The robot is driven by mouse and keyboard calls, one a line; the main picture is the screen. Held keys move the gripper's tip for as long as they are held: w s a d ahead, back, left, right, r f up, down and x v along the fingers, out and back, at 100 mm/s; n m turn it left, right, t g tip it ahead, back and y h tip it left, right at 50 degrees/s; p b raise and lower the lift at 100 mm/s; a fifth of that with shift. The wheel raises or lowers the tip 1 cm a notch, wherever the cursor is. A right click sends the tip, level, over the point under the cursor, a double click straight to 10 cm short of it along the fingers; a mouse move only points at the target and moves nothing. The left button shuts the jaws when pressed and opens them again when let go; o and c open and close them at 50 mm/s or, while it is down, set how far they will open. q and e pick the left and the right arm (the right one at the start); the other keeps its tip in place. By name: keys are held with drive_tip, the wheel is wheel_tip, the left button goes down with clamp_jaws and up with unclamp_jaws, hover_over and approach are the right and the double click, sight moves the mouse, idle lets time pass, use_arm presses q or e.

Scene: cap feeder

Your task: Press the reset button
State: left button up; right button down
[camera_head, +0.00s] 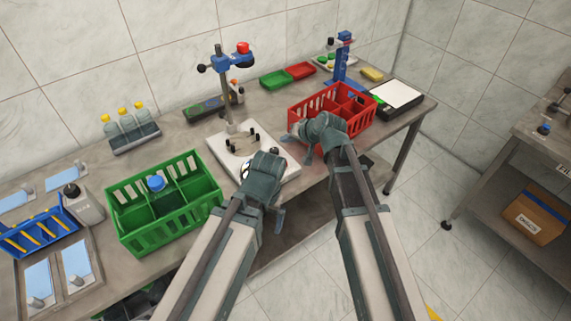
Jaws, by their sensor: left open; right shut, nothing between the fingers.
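A white base plate (222,148) with a metal post stands on the bench, with small black pegs (238,140) on it. The post carries a blue clamp with a red knob (243,47). A dark green device (205,108) with small coloured marks lies behind the plate. I cannot tell which part is the reset button. My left gripper (266,182) is open, over the front of the white plate, and hides part of it. A round dark-and-white part shows beside it. My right gripper (303,140) is shut and empty, at the front left of the red crate (345,122).
A green crate (150,236) with a blue-capped item stands left of the plate. Yellow-capped bottles (128,125) stand behind it. Green and red trays (274,80) lie at the back. A blue stand (345,65) rises behind the red crate. A white-topped pad (398,94) lies at the right.

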drive_tip(key=b, duration=0.8)
hover_over(287, 168)
drive_tip(key=shift+f, duration=4.3)
drive_tip(key=shift+f+b, duration=0.4)
drive_tip(key=shift+b, duration=0.1)
drive_tip(key=shift+f+b, duration=0.4)
drive_tip(key=shift+b, duration=0.05)
drive_tip(key=shift+r, duration=0.15)
drive_tip(key=shift+r+p, duration=0.75)
drive_tip(key=shift+p, duration=0.15)
wheel_tip(287, 168, up, 5)
drive_tip(key=p, duration=0.5)
